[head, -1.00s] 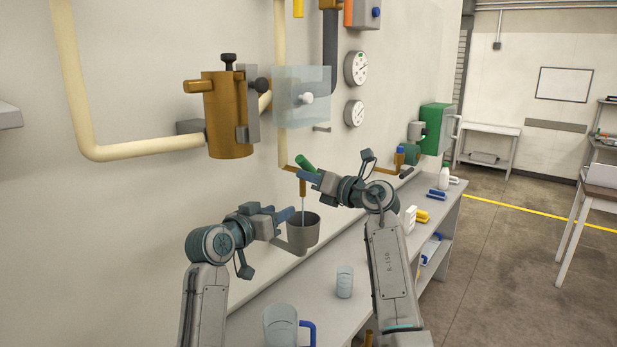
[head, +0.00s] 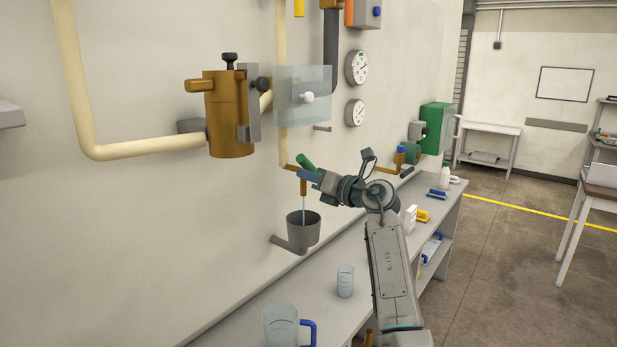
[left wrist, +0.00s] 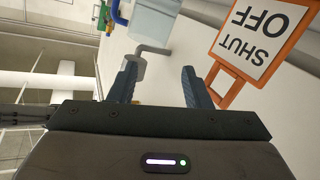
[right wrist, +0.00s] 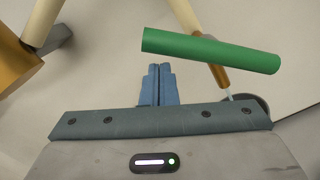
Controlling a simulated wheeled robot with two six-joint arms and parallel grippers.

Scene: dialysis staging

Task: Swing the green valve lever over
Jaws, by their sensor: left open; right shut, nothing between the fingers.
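The green valve lever (head: 306,162) sits on a brown valve and spout (head: 303,187) on the wall, tilted up to the left. A thin pale stream runs from the spout to the grey cup (head: 304,228) below. My right gripper (head: 309,174) is shut and empty, right beside the lever. In the right wrist view the lever (right wrist: 210,50) lies across, just past the shut fingertips (right wrist: 158,68); I cannot tell whether they touch. My left gripper (left wrist: 158,75) is open and empty in the left wrist view, and is out of the head view.
A clear panel with a white knob (head: 307,97) is above the lever, and a brown canister (head: 228,115) is to its left. A clear jug (head: 281,325) and a glass (head: 345,281) stand on the bench. An orange-framed SHUT OFF sign (left wrist: 256,38) is near my left gripper.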

